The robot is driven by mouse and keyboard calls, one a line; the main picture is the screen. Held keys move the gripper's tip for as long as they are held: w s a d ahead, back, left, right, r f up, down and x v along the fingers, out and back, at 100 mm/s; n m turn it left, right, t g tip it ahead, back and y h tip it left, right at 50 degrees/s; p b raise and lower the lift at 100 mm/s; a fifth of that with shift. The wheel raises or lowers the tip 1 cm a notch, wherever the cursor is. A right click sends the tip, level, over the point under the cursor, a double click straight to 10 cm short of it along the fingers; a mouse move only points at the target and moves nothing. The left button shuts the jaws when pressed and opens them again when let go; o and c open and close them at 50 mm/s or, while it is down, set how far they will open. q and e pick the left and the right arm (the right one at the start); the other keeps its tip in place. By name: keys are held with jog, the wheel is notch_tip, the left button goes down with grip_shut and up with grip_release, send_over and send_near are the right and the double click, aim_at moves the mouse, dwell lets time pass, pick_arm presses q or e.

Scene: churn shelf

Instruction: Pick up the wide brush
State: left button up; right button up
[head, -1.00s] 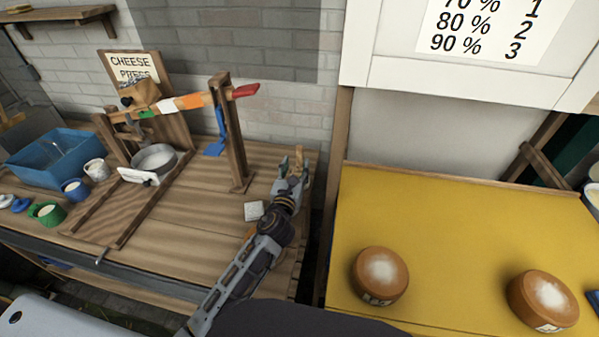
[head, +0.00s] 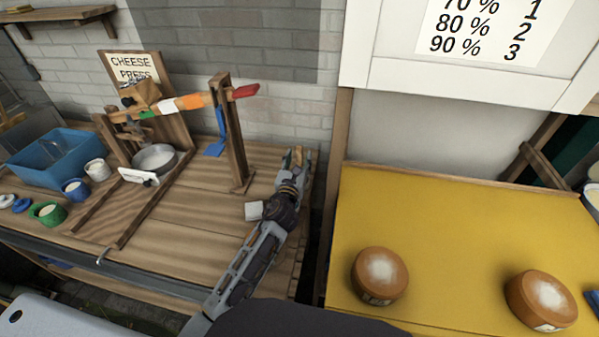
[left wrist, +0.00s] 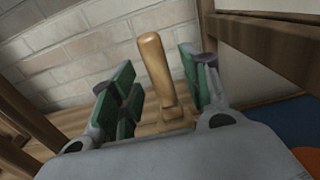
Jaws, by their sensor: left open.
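The wide brush shows in the left wrist view as an upright, slightly tilted light wooden handle (left wrist: 157,70) with a broader wooden foot below. It stands between the green-padded fingers of my left gripper (left wrist: 158,88), with gaps visible on both sides. The gripper is open. In the head view my left gripper (head: 294,160) is at the back right corner of the wooden bench (head: 190,215), near the brick wall, and largely hides the brush. The bristles are not visible. My right gripper is not in view.
The cheese press (head: 235,135) with its post and coloured beam stands left of my gripper. A small white block (head: 254,210) lies beside my left arm. A blue tub (head: 50,160) is far left. A yellow table (head: 450,230) with two cheese wheels is right.

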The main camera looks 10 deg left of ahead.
pick_arm(q)
jog(key=shift+w, duration=1)
grip_shut()
